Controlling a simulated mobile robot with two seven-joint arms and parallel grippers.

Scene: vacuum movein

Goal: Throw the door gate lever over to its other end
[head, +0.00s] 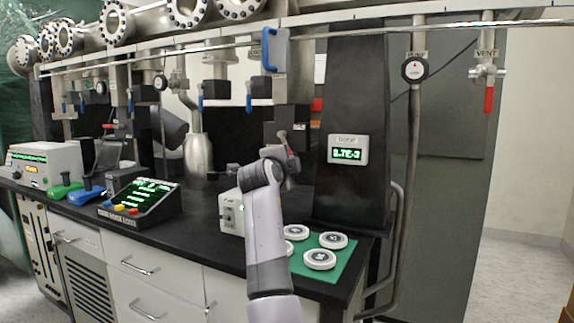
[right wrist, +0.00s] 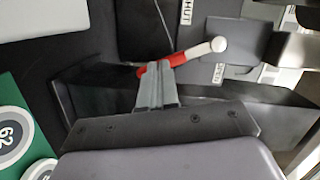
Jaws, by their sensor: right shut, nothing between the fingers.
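The gate lever (right wrist: 217,45) shows in the right wrist view as a red sleeve and a rod with a pale rounded end. It points right, between a plate reading SHUT (right wrist: 187,10) and one that seems to read OPEN (right wrist: 218,72). My right gripper (right wrist: 157,72) is shut and empty, its fingertips at the red sleeve; I cannot tell whether they touch it. In the head view my right gripper (head: 288,160) is up at the dark gate housing, and a small red part (head: 284,138) shows just above it. My left gripper is not in view.
A dark column with a gauge (head: 348,149) stands right of my arm. A green mat (head: 335,268) with white discs lies on the black bench below. A control box (head: 140,198) stands to the left. Pipes and blue-handled valves hang above.

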